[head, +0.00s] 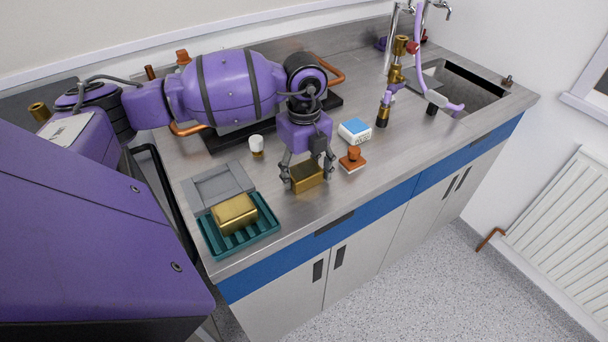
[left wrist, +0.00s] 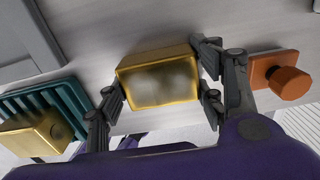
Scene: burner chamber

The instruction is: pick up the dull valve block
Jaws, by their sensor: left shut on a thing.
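The dull valve block (head: 307,178) is a brass block with a grey, smudged face, seen clearly in the left wrist view (left wrist: 158,82). My left gripper (head: 307,176) is shut on it, with fingers on both sides, at or just above the steel counter; I cannot tell if it touches. The fingers also show in the left wrist view (left wrist: 163,88). A brighter brass block (head: 234,214) rests on the teal ribbed tray (head: 266,228) to the left. My right gripper is not in view.
An orange knobbed block (head: 352,160) stands just right of the gripper, with a blue-and-white box (head: 354,131) behind it. A small white-topped jar (head: 256,146) and a grey tray (head: 218,187) are to the left. The sink (head: 465,88) and a burner (head: 383,112) are at the far right.

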